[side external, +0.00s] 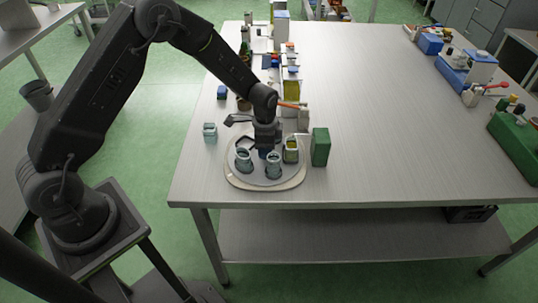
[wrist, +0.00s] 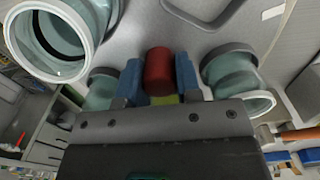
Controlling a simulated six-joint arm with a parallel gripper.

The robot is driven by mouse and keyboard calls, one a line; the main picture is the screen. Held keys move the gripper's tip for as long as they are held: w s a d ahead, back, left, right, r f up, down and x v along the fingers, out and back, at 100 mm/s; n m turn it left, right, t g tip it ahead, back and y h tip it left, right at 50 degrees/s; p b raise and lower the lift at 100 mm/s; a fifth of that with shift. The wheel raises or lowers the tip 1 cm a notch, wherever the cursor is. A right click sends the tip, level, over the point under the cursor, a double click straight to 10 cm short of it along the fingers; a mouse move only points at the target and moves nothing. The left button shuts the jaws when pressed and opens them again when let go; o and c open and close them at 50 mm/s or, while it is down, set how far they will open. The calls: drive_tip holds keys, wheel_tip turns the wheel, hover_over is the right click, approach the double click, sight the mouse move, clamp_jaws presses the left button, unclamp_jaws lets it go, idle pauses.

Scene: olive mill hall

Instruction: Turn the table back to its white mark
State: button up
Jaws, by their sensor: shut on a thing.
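The round grey turntable (side external: 262,182) sits at the near left corner of the metal table, on a cream base ring. Several glass jars stand on it, including one at its left (side external: 243,162), one at the front (side external: 273,167) and one with yellowish contents (side external: 291,151). My gripper (wrist: 158,78) is over the turntable, its blue finger pads shut on a red upright knob (wrist: 158,70). The side view hides the knob behind my gripper and the jars. A short white mark (wrist: 273,12) shows near the turntable's edge in the wrist view.
A green box (side external: 320,147) stands close to the turntable's right. A glass jar (side external: 210,132) stands on the table to its left. Bottles and boxes line the table behind it. The table's middle (side external: 380,110) is clear.

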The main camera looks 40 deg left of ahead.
drive_tip(key=shift+c, duration=0.4)
drive_tip(key=n, duration=1)
drive_tip(key=shift+n, duration=1)
drive_tip(key=n, duration=0.4)
drive_tip(key=shift+n, duration=0.3)
drive_tip(key=n, duration=0.5)
